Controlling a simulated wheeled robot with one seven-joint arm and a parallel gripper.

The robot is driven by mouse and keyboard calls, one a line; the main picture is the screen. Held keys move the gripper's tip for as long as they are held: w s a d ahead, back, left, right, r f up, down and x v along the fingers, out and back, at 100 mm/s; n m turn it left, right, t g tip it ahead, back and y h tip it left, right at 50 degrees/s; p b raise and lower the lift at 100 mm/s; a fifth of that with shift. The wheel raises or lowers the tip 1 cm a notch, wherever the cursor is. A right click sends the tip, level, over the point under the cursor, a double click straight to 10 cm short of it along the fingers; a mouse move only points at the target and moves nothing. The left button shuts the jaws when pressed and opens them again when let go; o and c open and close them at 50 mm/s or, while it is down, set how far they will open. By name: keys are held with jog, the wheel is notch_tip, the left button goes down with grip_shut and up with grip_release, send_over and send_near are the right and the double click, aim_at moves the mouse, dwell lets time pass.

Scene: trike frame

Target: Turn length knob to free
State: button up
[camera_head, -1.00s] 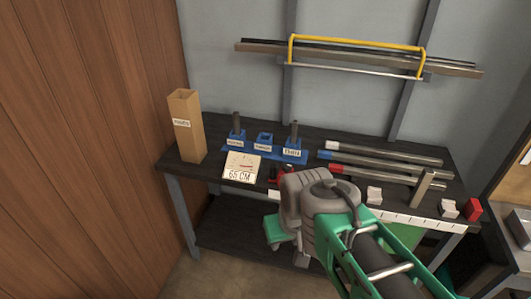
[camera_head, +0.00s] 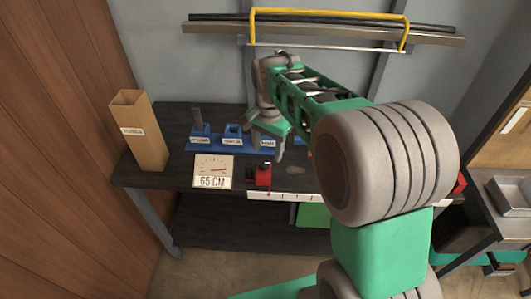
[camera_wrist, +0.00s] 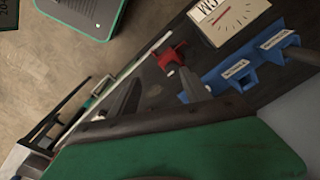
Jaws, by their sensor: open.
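A red block-like fixture with a dark part (camera_head: 264,174) stands at the bench's front edge, right of the card reading 65 CM (camera_head: 213,171). I cannot make out a separate length knob or its setting. The red fixture also shows in the wrist view (camera_wrist: 172,57), beside the card's dial (camera_wrist: 228,18). My gripper (camera_head: 267,150) is open and empty, pointing down over the bench, just behind and above the red fixture in the head view. It appears apart from it. In the wrist view my green gripper body fills the lower part.
A blue holder with labelled sockets (camera_head: 231,140) stands behind the card. A tall wooden box (camera_head: 138,130) is at the left end. A white ruled strip (camera_head: 285,196) runs along the front edge. A yellow-handled bar rack (camera_head: 330,12) hangs above. My arm hides the bench's right part.

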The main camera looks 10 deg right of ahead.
aim_at(264, 163)
jog(key=w+f+m, duration=0.2)
jog(key=w, duration=0.1)
jog(key=w+f+m, duration=0.1)
jog(key=shift+w+d+g+p, duration=0.1)
jog(key=shift+w+g+p, duration=0.2)
jog(key=shift+g, duration=0.1)
notch_tip(264, 163, down, 7)
jog(key=shift+f+p, duration=0.2)
jog(key=shift+p, duration=0.4)
jog(key=shift+c, duration=0.4)
grip_shut()
